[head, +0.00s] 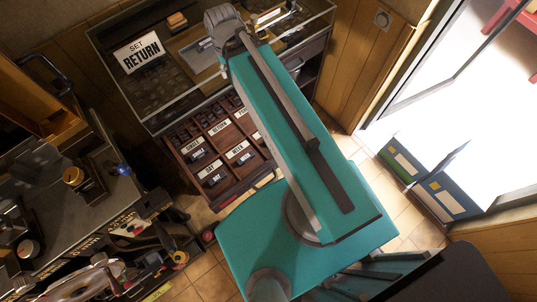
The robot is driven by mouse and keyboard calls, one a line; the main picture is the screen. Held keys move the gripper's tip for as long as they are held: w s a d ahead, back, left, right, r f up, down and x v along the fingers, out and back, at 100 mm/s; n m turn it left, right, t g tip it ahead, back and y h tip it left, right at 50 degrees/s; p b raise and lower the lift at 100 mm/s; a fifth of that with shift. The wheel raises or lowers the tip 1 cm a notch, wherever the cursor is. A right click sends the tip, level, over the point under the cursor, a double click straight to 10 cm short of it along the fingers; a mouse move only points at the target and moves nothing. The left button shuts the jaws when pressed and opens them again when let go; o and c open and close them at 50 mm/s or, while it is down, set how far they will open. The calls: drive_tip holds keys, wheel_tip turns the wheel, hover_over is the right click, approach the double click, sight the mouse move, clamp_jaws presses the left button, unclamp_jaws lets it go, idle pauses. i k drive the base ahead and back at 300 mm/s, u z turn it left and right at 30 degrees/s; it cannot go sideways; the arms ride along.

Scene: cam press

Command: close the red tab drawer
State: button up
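An open drawer (238,193) sticks out from under the glass-topped display counter in the middle of the head view. It has dark wood compartments with labels such as SINGLE, RETURN, DAY and WEEK, and dark blocks in several of them. Its right side and part of its front edge are hidden behind a long teal arm link that looks like mine. My gripper's fingers are not visible; only a grey joint shows at the far end of the teal link, over the counter.
A dark workbench (100,200) with cups and tools stands at left, close to the drawer's left side. Bright binders or boxes (435,180) stand at right by a glass door. Little tiled floor is free.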

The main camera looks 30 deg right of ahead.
sight(226, 128)
drive_tip(key=k, duration=1.35)
drive_tip(key=u, duration=0.25)
drive_tip(key=i, duration=0.95)
drive_tip(key=z, duration=0.35)
